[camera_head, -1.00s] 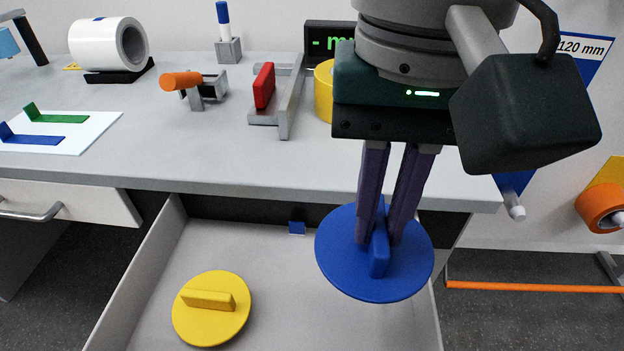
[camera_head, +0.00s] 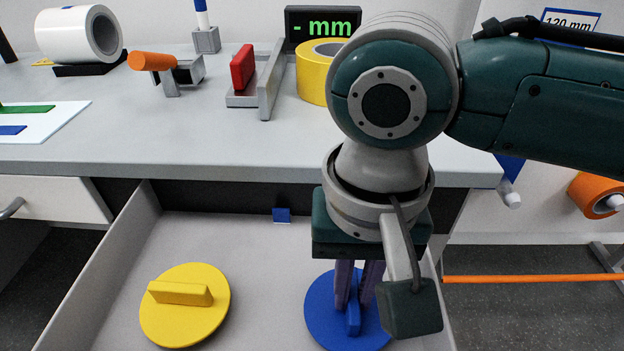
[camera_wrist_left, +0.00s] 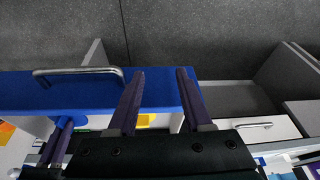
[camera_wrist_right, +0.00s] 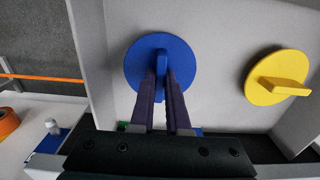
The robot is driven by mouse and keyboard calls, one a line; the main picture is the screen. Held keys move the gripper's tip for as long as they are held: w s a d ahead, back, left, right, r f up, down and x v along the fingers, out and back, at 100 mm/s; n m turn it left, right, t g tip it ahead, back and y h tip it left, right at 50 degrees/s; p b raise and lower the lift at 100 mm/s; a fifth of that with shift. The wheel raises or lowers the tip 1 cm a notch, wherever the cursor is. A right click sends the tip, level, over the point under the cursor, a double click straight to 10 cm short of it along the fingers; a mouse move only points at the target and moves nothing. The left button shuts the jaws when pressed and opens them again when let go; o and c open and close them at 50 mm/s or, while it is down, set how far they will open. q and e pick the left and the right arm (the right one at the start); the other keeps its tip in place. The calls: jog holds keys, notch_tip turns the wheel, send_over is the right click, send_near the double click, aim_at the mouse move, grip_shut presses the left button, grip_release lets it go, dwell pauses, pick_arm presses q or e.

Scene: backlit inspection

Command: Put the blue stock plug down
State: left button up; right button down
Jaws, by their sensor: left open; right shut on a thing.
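The blue stock plug (camera_head: 322,318) is a flat round disc with an upright bar handle. It is low in the right part of the open grey drawer (camera_head: 250,245). My right gripper (camera_head: 357,300) points down and is shut on the handle. The right wrist view also shows the plug (camera_wrist_right: 138,62), level over the drawer floor, with the fingers on its bar. The disc looks at or very near the floor; I cannot tell whether it touches. My left gripper (camera_wrist_left: 158,72) shows only in the left wrist view, open and empty.
A yellow plug (camera_head: 185,322) lies on the drawer floor to the left, apart from the blue one. The drawer's right wall is close to the blue plug. The bench top (camera_head: 200,130) behind holds a tape roll (camera_head: 318,72) and a red block (camera_head: 242,68).

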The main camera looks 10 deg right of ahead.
aim_at(353, 293)
jog(key=c, duration=1.3)
grip_release()
jog(key=shift+f, duration=0.1)
jog(key=o, duration=0.4)
notch_tip(353, 293, up, 11)
jog(key=p, duration=0.4)
jog(key=s+a+f+n+t+y, duration=0.2)
jog(key=s+a+n+y, duration=0.2)
jog(key=s, duration=0.1)
jog(key=s+d+f+n+t+h, duration=0.1)
jog(key=s+d+h, duration=0.2)
jog(key=s+d, duration=0.4)
jog(key=d, duration=0.6)
jog(key=shift+f+t+h+p, duration=0.3)
jog(key=shift+f+h, duration=0.05)
jog(key=shift+h, duration=0.05)
